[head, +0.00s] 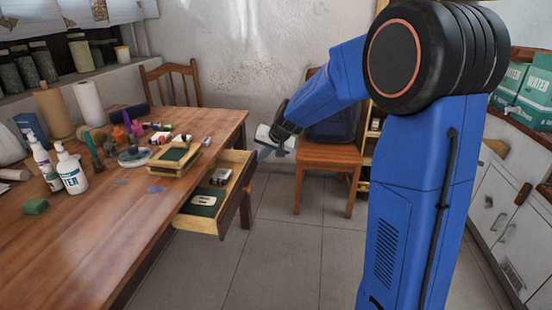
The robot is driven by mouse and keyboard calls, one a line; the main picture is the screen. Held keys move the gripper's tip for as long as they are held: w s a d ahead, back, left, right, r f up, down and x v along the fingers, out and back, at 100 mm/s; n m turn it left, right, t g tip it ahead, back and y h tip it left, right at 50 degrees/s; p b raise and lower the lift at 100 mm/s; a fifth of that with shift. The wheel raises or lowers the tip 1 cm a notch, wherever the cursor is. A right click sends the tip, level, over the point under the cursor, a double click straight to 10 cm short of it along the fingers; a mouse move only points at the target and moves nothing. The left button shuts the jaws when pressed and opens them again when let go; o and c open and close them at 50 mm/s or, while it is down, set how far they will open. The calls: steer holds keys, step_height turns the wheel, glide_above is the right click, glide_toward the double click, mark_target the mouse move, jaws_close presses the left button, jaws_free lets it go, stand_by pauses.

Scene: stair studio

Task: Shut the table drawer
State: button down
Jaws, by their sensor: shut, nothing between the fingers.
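The wooden table (120,235) fills the left of the head view. Its drawer (206,221) is pulled out from the table's right side, into the room. The drawer has a green lining and holds a pale flat item (204,200) and some small dark items. My gripper (266,150) is shut and empty, in the air near the far right corner of the drawer. It looks apart from the drawer front, but the gap is hard to judge. The fingertips are small and partly hard to make out.
Bottles (72,172), paper rolls and small tools crowd the table's far left part. A wooden tray (174,158) sits near the table edge above the drawer. A wooden chair (328,160) stands behind my gripper. The tiled floor (265,265) before the drawer is clear.

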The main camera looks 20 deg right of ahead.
mark_target(234, 158)
steer(key=w+a, duration=0.1)
steer(key=a, duration=0.2)
steer(key=w+a, duration=0.4)
steer(key=a, duration=0.1)
steer(key=shift+a, duration=0.3)
